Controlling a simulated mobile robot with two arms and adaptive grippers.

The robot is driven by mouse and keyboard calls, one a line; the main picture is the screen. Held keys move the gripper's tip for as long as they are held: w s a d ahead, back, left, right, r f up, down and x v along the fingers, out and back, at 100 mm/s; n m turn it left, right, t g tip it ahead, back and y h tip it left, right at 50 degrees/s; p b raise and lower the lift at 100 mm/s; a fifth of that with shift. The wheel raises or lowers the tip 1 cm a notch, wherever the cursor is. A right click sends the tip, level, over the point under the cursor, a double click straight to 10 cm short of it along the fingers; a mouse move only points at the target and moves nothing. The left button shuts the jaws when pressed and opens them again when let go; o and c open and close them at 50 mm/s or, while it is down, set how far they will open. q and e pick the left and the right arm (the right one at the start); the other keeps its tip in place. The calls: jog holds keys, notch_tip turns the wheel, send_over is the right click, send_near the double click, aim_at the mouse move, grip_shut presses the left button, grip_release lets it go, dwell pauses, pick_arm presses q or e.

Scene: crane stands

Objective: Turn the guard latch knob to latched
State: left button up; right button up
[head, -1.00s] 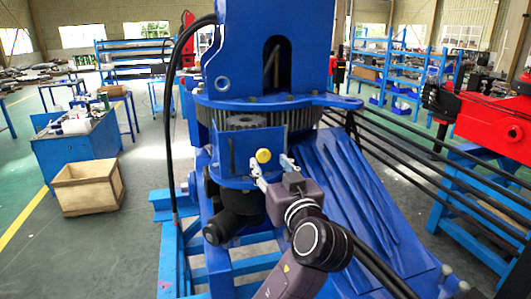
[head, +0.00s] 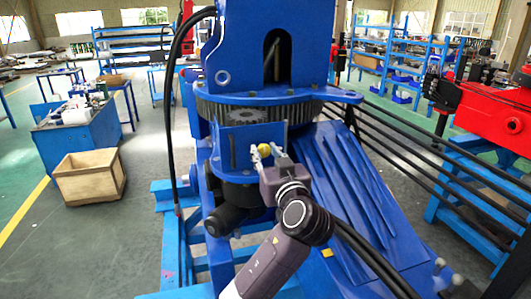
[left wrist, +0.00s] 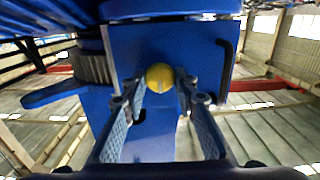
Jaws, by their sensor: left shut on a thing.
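The guard latch knob (head: 264,148) is a small round yellow knob on the front of the blue guard plate (head: 233,148), below the large gear ring. In the left wrist view the knob (left wrist: 159,78) sits in front of the blue plate (left wrist: 180,45). My left gripper (head: 265,153) has one finger on each side of the knob and is shut on it. The fingers (left wrist: 160,88) reach up to the knob's sides in the left wrist view. Part of the knob is hidden by the fingers. My right gripper is not in view.
The blue crane stand (head: 268,55) rises above the plate. A black motor housing (head: 228,218) lies below it. A sloped blue panel (head: 365,210) and long dark rods (head: 420,150) are to the right. A wooden crate (head: 88,178) stands on the open floor at left.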

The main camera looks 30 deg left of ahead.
pick_arm(q)
jog(key=shift+m, duration=0.3)
jog(key=shift+c, duration=0.3)
jog(key=shift+m, duration=1.2)
jog(key=m, duration=0.5)
jog(key=shift+w+d+m, duration=0.1)
jog(key=shift+m, duration=0.2)
jog(key=m, duration=0.4)
jog(key=shift+f, duration=0.1)
jog(key=m, duration=0.5)
jog(key=shift+f, duration=0.1)
jog(key=shift+m, duration=0.4)
jog(key=o, duration=1.2)
jog(key=shift+d, duration=0.1)
jog(key=shift+c, duration=0.2)
